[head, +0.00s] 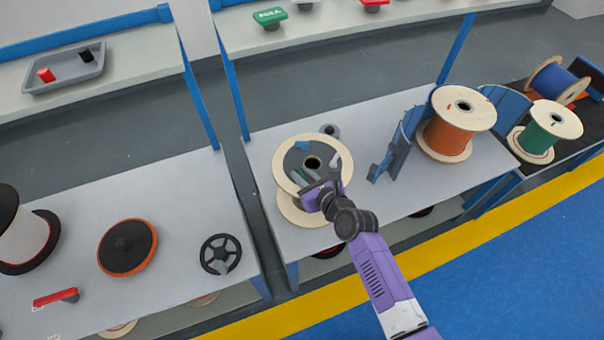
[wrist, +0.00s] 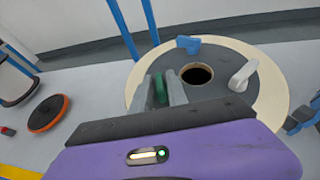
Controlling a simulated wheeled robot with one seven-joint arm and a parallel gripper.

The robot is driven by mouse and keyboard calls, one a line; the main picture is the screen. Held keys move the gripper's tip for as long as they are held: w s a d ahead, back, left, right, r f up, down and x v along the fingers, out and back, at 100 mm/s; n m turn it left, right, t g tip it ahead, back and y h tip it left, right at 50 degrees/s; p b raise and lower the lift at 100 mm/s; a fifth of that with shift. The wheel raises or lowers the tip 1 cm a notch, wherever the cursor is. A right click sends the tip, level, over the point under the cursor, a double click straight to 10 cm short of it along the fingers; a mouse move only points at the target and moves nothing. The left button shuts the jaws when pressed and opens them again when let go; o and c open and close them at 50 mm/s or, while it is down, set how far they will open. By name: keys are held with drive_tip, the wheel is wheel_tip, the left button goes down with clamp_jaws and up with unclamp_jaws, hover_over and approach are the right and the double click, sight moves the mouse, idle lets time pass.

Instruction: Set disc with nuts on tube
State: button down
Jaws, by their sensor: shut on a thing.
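A dark grey disc (head: 297,158) with a round centre hole lies over the pale wooden flange of a spool (head: 284,178) on the middle table. In the wrist view the disc (wrist: 216,67) carries a blue nut (wrist: 188,44), a light grey nut (wrist: 243,76) and a green nut (wrist: 161,88). My gripper (head: 305,178) reaches over the near left part of the disc. Its two fingers (wrist: 160,92) are shut on the green nut. I cannot tell whether the disc touches the flange. No tube can be made out clearly; the hole looks dark inside.
A small grey round part (head: 330,130) stands behind the spool. A dark blue bracket (head: 397,148) and an orange cable spool (head: 455,125) stand to the right. On the left table lie a black disc with orange rim (head: 127,247) and a black spoked wheel (head: 220,254).

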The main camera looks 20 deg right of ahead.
drive_tip(key=shift+f+b, duration=0.35)
drive_tip(key=shift+f, duration=0.15)
drive_tip(key=c, duration=1.6)
unclamp_jaws()
drive_tip(key=shift+p+v, duration=1.65)
drive_tip(key=shift+v, duration=3.85)
